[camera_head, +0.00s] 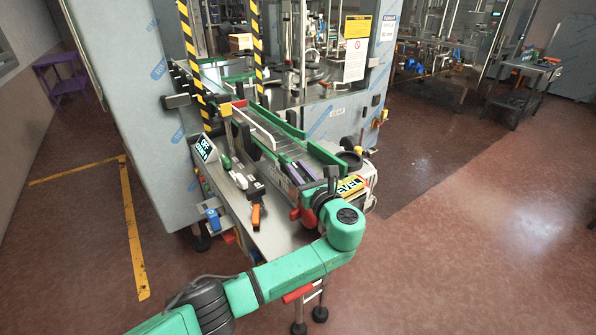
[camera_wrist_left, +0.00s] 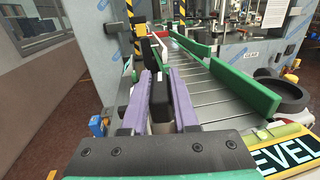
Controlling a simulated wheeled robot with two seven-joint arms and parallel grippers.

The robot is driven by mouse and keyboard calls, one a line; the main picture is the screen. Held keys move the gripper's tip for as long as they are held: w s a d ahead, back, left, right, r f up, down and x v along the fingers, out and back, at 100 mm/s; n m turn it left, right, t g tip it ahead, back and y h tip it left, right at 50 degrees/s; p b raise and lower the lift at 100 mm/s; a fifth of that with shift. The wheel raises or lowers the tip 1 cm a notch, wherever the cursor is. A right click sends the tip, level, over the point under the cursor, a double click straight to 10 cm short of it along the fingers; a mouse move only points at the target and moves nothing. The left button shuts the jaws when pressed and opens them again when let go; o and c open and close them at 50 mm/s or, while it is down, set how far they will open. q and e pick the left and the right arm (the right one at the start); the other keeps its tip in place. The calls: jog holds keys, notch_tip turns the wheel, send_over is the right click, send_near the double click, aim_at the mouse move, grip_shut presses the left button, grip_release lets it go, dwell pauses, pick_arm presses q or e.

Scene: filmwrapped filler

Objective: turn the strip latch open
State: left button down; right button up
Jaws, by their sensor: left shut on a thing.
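My left arm comes in from the lower left, and its left gripper (camera_head: 296,171) points forward along the near end of the filler's conveyor. In the left wrist view the purple fingers of this gripper (camera_wrist_left: 158,80) are shut on a dark upright piece, which looks like the handle of the strip latch (camera_wrist_left: 159,58). The fingers hide its lower part, so its exact angle and mount cannot be told. My right gripper is not in view.
The slatted conveyor (camera_wrist_left: 205,88) runs away between green guide rails (camera_wrist_left: 241,88). A steel side table (camera_head: 272,236) holds an orange-handled tool (camera_head: 256,217). A yellow LEVEL sign (camera_head: 352,187) stands right of the gripper. The red-brown floor (camera_head: 480,240) on the right is clear.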

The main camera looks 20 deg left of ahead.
pick_arm(q)
jog(key=shift+n+g+y+b, duration=0.4)
jog(key=shift+n+g+y, duration=0.5)
jog(key=shift+g+y, duration=0.1)
jog(key=c, duration=0.7)
grip_release()
jog(key=b+v, duration=0.4)
jog(key=v, duration=1)
jog(key=shift+d, duration=0.25)
